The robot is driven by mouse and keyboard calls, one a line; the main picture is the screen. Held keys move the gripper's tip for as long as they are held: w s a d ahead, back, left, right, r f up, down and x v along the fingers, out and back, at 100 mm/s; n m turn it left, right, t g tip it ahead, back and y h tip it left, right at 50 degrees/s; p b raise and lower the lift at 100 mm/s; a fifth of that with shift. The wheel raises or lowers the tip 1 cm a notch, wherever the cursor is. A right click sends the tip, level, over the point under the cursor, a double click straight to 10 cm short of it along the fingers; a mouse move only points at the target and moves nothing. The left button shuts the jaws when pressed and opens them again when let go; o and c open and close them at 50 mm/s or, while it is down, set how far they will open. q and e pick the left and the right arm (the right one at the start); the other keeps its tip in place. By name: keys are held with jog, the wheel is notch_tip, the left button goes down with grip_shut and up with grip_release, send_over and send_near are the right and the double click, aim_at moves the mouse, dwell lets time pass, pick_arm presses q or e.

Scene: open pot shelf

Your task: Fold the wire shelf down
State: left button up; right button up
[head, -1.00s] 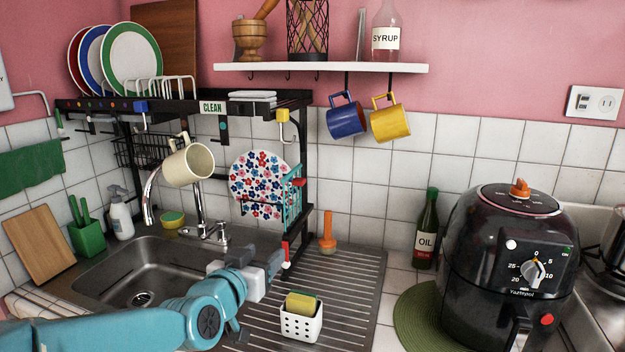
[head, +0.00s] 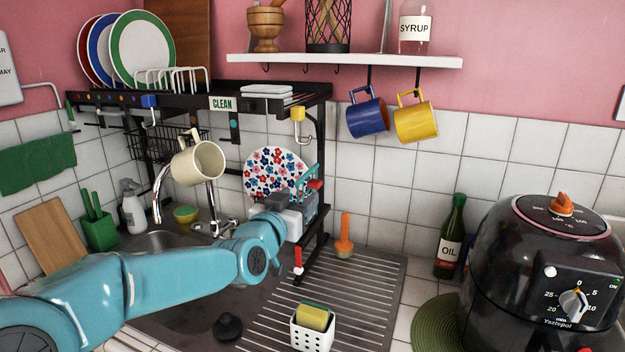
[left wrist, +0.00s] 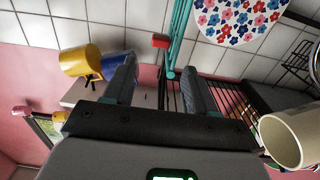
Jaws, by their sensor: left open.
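The wire shelf (head: 310,208) is a teal wire frame standing upright at the right post of the black rack, with a red tab (head: 315,184) at its top. My left gripper (head: 302,203) is open in front of it and hides part of it. In the left wrist view the teal wire (left wrist: 178,32) and its red tab (left wrist: 160,41) lie just beyond the two fingers (left wrist: 158,88), with the wire near the right finger. I cannot tell whether they touch. My right gripper is not in view.
A floral plate (head: 272,172) stands behind the wire shelf. A cream mug (head: 199,164) hangs left, and blue (head: 367,118) and yellow (head: 415,122) mugs hang right. The white sponge holder (head: 312,333) and orange brush (head: 344,240) stand on the drainboard (head: 365,285), otherwise mostly clear.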

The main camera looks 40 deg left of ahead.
aim_at(313, 184)
pick_arm(q)
jog(key=p+x, duration=0.2)
jog(key=x, duration=0.5)
jog(key=shift+w, duration=0.4)
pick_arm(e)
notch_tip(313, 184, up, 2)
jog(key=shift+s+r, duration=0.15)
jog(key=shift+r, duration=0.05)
